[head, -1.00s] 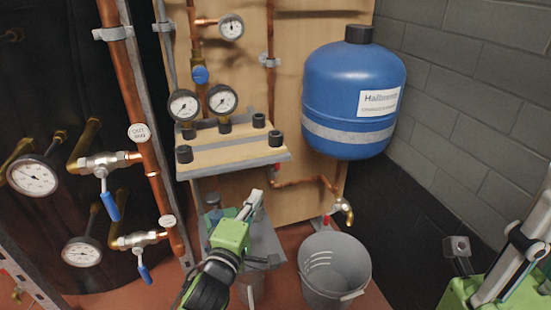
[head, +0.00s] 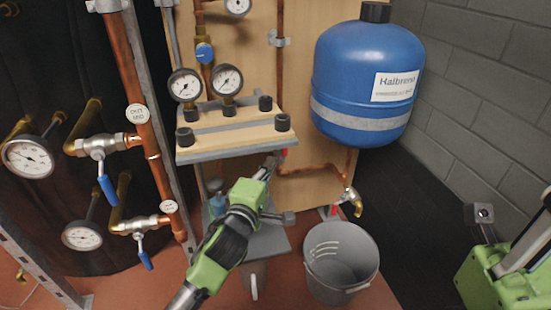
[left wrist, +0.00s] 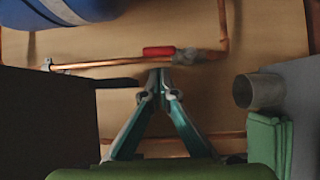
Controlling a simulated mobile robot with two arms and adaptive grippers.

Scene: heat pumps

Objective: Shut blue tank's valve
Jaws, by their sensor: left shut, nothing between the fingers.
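The blue tank (head: 367,75) hangs on the wooden board at the upper right in the head view; its lower edge shows in the left wrist view (left wrist: 65,12). A copper pipe runs below it. The valve's red handle (head: 284,153) shows beside the shelf's right end. In the left wrist view the red handle (left wrist: 158,51) lies along the pipe, next to a silver valve body (left wrist: 192,57). My left gripper (head: 270,167) is shut and empty, its tips (left wrist: 160,78) just short of the handle, apparently not touching. My right gripper is only partly in view at the right edge.
A wooden shelf (head: 235,135) with dark knobs and gauges juts out above my left gripper. A drain tap (head: 352,199) hangs over a grey bucket (head: 340,262). Blue-handled valves (head: 106,188) sit on pipes at the left. A grey block wall (head: 480,90) stands at the right.

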